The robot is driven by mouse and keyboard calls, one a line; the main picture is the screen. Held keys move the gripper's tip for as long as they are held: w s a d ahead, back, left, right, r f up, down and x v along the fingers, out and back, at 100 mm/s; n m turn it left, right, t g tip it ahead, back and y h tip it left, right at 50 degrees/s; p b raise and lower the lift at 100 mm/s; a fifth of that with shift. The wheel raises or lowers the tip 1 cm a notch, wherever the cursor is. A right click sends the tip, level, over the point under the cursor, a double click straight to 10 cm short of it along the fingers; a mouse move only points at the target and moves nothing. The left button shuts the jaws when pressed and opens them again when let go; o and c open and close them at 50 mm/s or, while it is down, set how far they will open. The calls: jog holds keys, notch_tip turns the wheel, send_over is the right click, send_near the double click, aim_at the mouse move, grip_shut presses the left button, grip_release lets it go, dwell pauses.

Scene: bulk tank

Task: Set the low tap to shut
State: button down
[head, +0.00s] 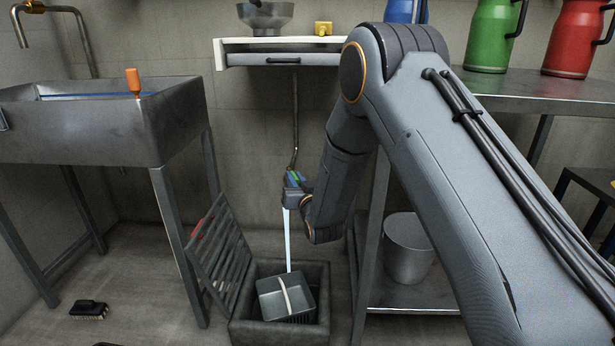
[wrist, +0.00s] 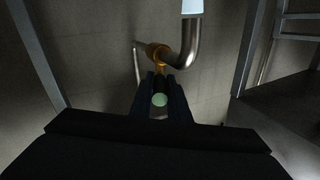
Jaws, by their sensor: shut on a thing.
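The low tap shows in the wrist view as a brass body (wrist: 158,54) on a steel pipe with a curved spout (wrist: 190,45). My gripper (wrist: 161,84) is shut on the tap's handle, whose pale green end (wrist: 160,99) shows between the dark fingers. In the head view my gripper (head: 295,186) is at the foot of the wall pipe (head: 295,120) and mostly hides the tap. A pale blue stream of water (head: 287,240) falls below it; a pale blue patch (wrist: 192,8) also shows at the spout's end.
The stream falls into a grey bucket (head: 270,303) in a square floor pit (head: 325,275). A slatted grate (head: 212,258) leans beside it. A steel sink (head: 110,125) stands left, a shelf with a drawer (head: 280,58) above, and a metal bench (head: 530,92) with jugs right.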

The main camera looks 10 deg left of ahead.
jog(key=shift+w+d+n+g+y, duration=0.2)
jog(key=shift+d+n+g+y, duration=0.2)
jog(key=shift+y, duration=0.3)
jog(key=shift+a, duration=0.1)
jog(key=c, duration=1.7)
grip_release()
jog(key=shift+r, duration=0.1)
notch_tip(320, 180, up, 10)
jog(key=p, duration=0.4)
